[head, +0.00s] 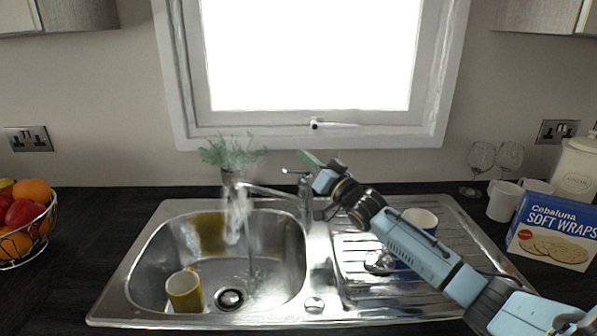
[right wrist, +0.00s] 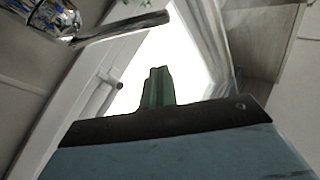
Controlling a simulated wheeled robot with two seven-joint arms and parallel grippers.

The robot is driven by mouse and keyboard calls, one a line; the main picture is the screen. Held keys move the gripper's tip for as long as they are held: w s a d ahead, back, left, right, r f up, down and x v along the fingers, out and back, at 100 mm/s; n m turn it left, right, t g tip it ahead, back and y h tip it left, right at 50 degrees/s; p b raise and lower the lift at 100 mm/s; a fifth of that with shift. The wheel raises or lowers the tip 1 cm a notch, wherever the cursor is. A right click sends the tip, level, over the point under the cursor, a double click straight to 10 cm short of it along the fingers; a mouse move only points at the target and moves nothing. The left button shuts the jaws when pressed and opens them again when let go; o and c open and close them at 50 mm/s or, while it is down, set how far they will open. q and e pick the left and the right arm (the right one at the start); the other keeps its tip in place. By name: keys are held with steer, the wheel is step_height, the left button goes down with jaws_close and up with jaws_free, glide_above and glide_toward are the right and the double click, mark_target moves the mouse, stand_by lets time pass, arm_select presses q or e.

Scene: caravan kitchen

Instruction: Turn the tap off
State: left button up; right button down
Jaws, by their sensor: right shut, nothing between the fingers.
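The chrome tap (head: 306,200) stands behind the sink, its spout reaching left over the basin. The tap's lever (head: 290,172) sticks out to the left at the top. My right gripper (head: 308,159) is shut and empty beside the top of the tap, close to the lever; I cannot tell whether they touch. In the right wrist view its green fingers (right wrist: 157,88) are together, and the lever (right wrist: 130,27) shows apart from them at upper left. My left gripper is not in view.
A yellow mug (head: 184,291) sits in the basin (head: 275,285). A mug (head: 420,219) stands on the drainer behind my right arm. A plant (head: 230,153) stands behind the sink. Glasses (head: 481,158), white mugs and a wraps box (head: 551,240) are at right, a fruit basket (head: 28,232) at left.

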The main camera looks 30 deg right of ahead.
mark_target(298, 171)
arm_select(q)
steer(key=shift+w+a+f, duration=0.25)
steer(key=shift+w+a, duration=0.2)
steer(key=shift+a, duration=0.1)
arm_select(e)
steer(key=f, duration=0.1)
steer(key=w+a+f, duration=0.1)
steer(key=f, duration=0.1)
steer(key=shift+w+a+f, duration=0.1)
steer(key=shift+w+a, duration=0.15)
steer(key=shift+a, duration=0.1)
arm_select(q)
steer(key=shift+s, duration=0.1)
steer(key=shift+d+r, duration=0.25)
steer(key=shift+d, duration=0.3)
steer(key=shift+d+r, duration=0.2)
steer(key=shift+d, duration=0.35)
arm_select(e)
steer(key=shift+s+a+f, duration=0.1)
steer(key=shift+a+f, duration=0.25)
steer(key=shift+f, duration=0.3)
steer(key=shift+s+a+f, duration=0.1)
steer(key=shift+a+f, duration=0.25)
steer(key=shift+f, duration=0.3)
